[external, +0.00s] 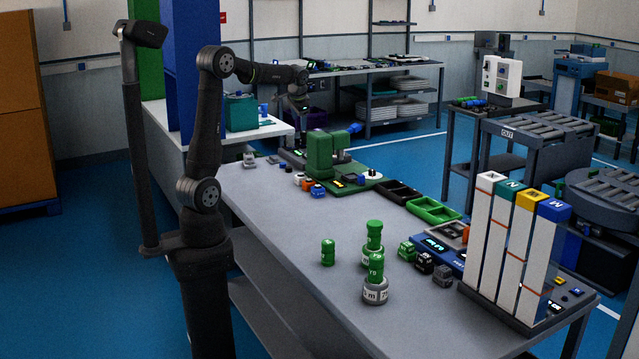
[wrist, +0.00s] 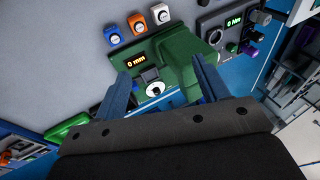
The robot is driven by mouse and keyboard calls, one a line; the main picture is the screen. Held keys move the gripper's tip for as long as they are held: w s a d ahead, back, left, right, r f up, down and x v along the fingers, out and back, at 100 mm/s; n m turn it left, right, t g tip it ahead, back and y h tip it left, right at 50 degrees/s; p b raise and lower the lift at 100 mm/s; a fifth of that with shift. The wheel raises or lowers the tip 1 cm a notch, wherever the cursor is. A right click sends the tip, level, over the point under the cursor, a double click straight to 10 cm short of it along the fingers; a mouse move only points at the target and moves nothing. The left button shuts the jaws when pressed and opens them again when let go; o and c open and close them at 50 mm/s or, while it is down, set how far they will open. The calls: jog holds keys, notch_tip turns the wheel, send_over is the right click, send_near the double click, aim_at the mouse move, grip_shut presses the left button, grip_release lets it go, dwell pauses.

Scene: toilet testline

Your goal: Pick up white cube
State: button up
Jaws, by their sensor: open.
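The white cube (external: 298,178) stands on the grey table beside the green fixture in the external view; it is small there. In the wrist view, the white cube (wrist: 160,14) is at the top edge, last on the right in a row with an orange cube (wrist: 137,22) and a blue cube (wrist: 112,36). My gripper (wrist: 161,70) is open and empty, its blue fingers spread over the green fixture. In the external view, my gripper (external: 298,108) hangs above the back of the table, apart from the cube.
The green fixture (external: 320,155) with a display stands next to the cubes. A black tray (external: 398,191) and a green tray (external: 433,210) lie to its right. Green and grey cylinders (external: 374,268) stand nearer, and tall white columns (external: 515,250) at right. The table's left front is clear.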

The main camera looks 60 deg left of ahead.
aim_at(300, 174)
jog(key=a+f+t+h, duration=0.2)
jog(key=a+f+h, duration=0.2)
jog(key=a+f, duration=0.85)
jog(key=x, duration=0.8)
jog(key=d+x, duration=0.1)
jog(key=x, duration=0.3)
jog(key=shift+d+f, duration=0.1)
jog(key=shift+f, duration=0.35)
jog(key=shift+a+x, duration=0.2)
jog(key=shift+x, duration=2.8)
jog(key=shift+s, duration=0.1)
jog(key=c, duration=1)
jog(key=shift+c, duration=0.6)
jog(key=shift+r, duration=0.15)
